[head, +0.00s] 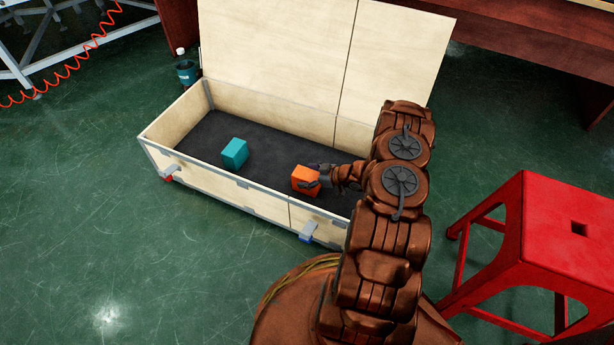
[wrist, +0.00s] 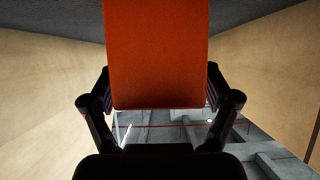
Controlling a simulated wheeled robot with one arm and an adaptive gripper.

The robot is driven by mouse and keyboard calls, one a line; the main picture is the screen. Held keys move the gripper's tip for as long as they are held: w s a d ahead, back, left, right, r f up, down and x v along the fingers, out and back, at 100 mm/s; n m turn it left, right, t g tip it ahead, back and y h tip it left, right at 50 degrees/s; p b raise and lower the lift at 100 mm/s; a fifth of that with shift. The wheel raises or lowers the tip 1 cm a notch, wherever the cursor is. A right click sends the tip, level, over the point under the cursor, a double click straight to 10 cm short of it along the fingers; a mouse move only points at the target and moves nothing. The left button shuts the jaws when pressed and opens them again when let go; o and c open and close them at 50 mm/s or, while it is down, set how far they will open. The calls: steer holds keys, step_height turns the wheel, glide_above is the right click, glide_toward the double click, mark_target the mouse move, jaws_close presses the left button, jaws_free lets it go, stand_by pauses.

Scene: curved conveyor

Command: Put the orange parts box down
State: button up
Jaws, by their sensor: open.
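The orange parts box (head: 305,180) is inside the open wooden crate (head: 225,190), over its dark floor, right of a teal box. Whether its underside touches the floor is hard to tell. My gripper (head: 316,178) reaches into the crate from the right and is at the orange box. In the wrist view the orange box (wrist: 156,50) fills the upper middle. The open fingers of my gripper (wrist: 158,88) stand on either side of it, very close to its sides; any gap is too small to make out.
The teal box (head: 234,153) lies on the crate floor to the left, clear of the orange one. The crate's raised lid (head: 290,50) stands behind. A red stool (head: 530,240) is at the right. A dark bucket (head: 187,72) stands behind the crate's left end.

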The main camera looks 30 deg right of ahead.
steer(key=shift+s+d+r, duration=0.1)
steer(key=shift+s+r, duration=0.05)
steer(key=shift+r, duration=0.1)
steer(key=p+v, duration=0.3)
steer(key=v, duration=0.8)
steer(key=w+d+r+g+h, duration=0.3)
steer(key=w+d+r+h, duration=0.35)
steer(key=r, duration=0.25)
step_height(320, 180, up, 15)
steer(key=s+a+m+g+h, duration=0.3)
steer(key=h, duration=0.1)
steer(key=s+a+r+m+g+y, duration=0.1)
steer(key=s+a+r, duration=0.4)
steer(key=s+a, duration=0.6)
steer(key=s+a+r+m+g+y, duration=0.1)
steer(key=s+a+r+g, duration=0.3)
steer(key=s+a, duration=0.6)
steer(key=s+a+r+m+g+y, duration=0.1)
steer(key=s+a+r+g+y, duration=0.1)
steer(key=s+a+r, duration=0.4)
steer(key=s+a+g, duration=0.1)
steer(key=s+a, duration=0.4)
steer(key=s, duration=0.2)
steer(key=shift+a+r, duration=0.25)
steer(key=shift+a, duration=0.05)
